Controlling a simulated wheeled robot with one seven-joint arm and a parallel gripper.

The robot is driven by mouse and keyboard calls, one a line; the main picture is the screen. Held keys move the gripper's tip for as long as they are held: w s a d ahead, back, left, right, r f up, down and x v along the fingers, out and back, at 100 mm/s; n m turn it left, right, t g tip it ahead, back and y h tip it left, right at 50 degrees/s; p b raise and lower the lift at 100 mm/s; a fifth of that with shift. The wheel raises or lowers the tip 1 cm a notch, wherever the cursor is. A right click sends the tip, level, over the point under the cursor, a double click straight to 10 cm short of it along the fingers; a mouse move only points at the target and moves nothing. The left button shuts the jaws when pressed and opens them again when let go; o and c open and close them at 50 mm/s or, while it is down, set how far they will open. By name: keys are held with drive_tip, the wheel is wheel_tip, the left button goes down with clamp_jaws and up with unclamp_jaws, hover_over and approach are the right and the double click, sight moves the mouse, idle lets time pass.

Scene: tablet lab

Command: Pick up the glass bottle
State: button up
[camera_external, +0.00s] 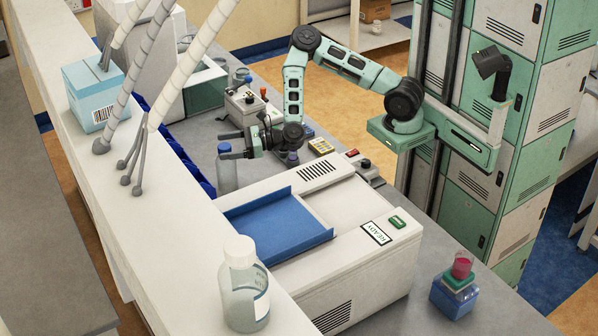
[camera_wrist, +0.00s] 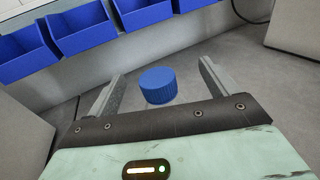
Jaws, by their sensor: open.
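A bottle with a blue cap (camera_wrist: 158,85) stands upright on the grey bench, and its pale bluish body (camera_external: 227,176) shows in the external view. My gripper (camera_external: 224,146) is open at the height of its cap. In the wrist view the cap lies between the two spread fingers of my gripper (camera_wrist: 160,70), with a gap on each side. The bottle's body is hidden there below the cap and the gripper. A second, clear glass bottle with a white cap and a label (camera_external: 244,298) stands on the white ledge in front, far from my gripper.
A white machine with a blue tray (camera_external: 275,230) stands just in front of the gripper. Blue bins (camera_wrist: 82,27) line the ledge wall beside the bottle. Behind the gripper are a small device with knobs (camera_external: 245,105) and other items.

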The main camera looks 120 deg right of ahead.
sight(219, 164)
wheel_tip(219, 164, down, 7)
drive_tip(key=shift+a+r+p, duration=0.15)
drive_tip(key=shift+r+p, duration=0.05)
drive_tip(key=shift+p, duration=0.35)
drive_tip(key=shift+x, duration=1.2)
drive_tip(key=shift+w+r, duration=0.1)
drive_tip(key=shift+w, duration=0.25)
drive_tip(key=shift+c, duration=0.4)
